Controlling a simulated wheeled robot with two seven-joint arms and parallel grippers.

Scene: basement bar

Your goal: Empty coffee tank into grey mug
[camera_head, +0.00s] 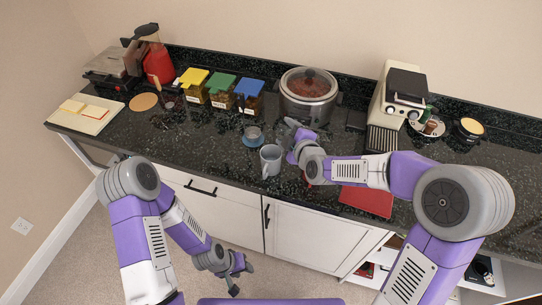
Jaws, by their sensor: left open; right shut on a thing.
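The grey mug (270,160) stands upright near the front edge of the dark counter. My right gripper (291,131) is just behind and to the right of the mug, above the counter. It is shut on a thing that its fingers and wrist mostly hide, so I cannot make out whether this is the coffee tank. I cannot tell whether anything touches the mug. My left gripper (238,276) is open and empty, hanging low in front of the white cabinets. I cannot clearly pick out a coffee tank elsewhere.
A small cup on a blue saucer (253,140) stands left of the mug. A lidded pot (308,97) is behind my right gripper. A cream coffee machine (393,103) stands at right, and a red flat thing (367,202) lies at the front. Jars with coloured lids (222,90) line the back.

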